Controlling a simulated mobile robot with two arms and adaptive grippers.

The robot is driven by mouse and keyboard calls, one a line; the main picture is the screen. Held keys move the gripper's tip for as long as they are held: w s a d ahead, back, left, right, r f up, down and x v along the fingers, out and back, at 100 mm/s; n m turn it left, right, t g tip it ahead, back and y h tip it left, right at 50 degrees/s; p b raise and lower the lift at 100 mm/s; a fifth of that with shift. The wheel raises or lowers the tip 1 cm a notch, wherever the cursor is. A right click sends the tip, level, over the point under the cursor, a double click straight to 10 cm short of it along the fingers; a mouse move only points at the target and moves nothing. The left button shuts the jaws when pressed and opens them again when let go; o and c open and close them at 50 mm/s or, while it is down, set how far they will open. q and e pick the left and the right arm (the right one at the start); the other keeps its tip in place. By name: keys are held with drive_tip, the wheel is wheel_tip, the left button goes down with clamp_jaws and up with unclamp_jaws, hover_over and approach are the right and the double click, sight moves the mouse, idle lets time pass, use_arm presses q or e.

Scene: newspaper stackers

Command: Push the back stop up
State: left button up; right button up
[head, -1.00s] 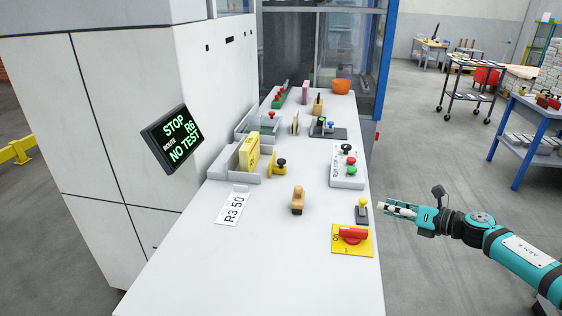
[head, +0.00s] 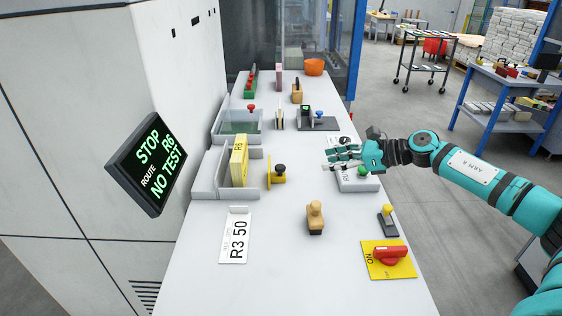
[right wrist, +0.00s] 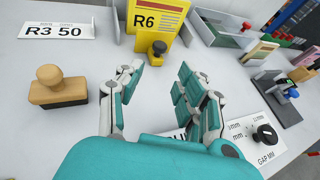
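A yellow sliding piece with a black knob (head: 277,173) stands on the white table, just right of a grey tray (head: 205,193) that holds a yellow R6 block (head: 239,160). I take this piece for the back stop, but no label shows that. My right gripper (head: 326,158) is open and empty, above the table to the right of the knob and partly over a white control box (head: 358,184). In the right wrist view its two fingers (right wrist: 158,80) are spread. The black knob (right wrist: 158,48) lies ahead of them, apart from both. My left gripper is not in view.
A wooden-handled stamp (head: 315,218), a yellow-knobbed lever (head: 388,219) and a red switch on a yellow plate (head: 390,256) stand nearer. A second grey tray (head: 222,130) lies beyond. A dark sign (head: 150,165) juts from the machine at left.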

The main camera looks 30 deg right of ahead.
drive_tip(key=p, duration=0.2)
approach(281, 167)
drive_tip(key=shift+w+a+r, duration=0.15)
drive_tip(key=shift+w+a, duration=0.15)
drive_tip(key=shift+w, duration=0.15)
drive_tip(key=x, duration=0.4)
drive_tip(key=p+x, duration=0.1)
drive_tip(key=x, duration=0.2)
drive_tip(key=shift+f, duration=0.3)
drive_tip(key=shift+w+a+f, duration=0.2)
drive_tip(key=shift+w+a, duration=0.1)
drive_tip(key=shift+w, duration=0.1)
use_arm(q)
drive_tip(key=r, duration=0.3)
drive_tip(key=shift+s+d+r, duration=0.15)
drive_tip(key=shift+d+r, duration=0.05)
use_arm(e)
clamp_jaws()
